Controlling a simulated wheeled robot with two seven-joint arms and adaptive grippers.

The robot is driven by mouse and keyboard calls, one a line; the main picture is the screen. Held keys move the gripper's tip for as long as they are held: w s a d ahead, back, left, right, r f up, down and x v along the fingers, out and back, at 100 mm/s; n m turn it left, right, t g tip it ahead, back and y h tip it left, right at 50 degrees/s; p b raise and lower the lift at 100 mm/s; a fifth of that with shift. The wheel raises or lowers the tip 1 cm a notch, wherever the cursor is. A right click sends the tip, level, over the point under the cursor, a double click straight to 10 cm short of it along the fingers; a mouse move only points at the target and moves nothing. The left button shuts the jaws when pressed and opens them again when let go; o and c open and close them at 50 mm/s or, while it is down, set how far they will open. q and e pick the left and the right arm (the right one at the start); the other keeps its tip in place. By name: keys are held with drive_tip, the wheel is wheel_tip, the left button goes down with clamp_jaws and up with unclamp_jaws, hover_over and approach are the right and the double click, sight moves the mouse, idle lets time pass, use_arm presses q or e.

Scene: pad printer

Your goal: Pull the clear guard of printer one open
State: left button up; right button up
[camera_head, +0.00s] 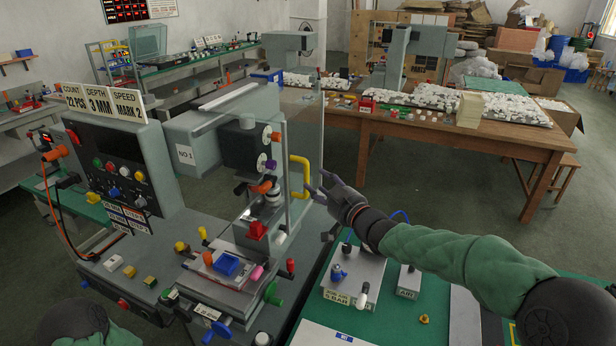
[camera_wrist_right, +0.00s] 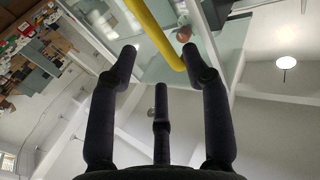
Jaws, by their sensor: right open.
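Printer one (camera_head: 196,135), marked "NO 1", stands at the left centre of the head view. Its clear guard (camera_head: 299,128) stands upright along the printer's right side, and appears closed, though its exact position is hard to tell. A yellow bar handle (camera_head: 302,178) is fixed to the guard. My right gripper (camera_head: 318,186) is just right of the handle, with its fingers spread and pointing at it. In the right wrist view, the yellow handle (camera_wrist_right: 155,35) lies ahead of the open fingers (camera_wrist_right: 160,62), its bend near the right fingertip. Contact cannot be told. My left gripper is out of view.
A green bench (camera_head: 395,322) with a grey valve box (camera_head: 352,280) lies below my right arm. Coloured knobs and a small blue tray (camera_head: 226,264) sit at the printer's front. A wooden table (camera_head: 490,138) with white parts stands behind, with open floor between.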

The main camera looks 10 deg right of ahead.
sight(308, 193)
drive_tip(key=shift+b+x, duration=0.5)
drive_tip(key=shift+x, duration=2.6)
drive_tip(key=shift+c, duration=0.3)
clamp_jaws()
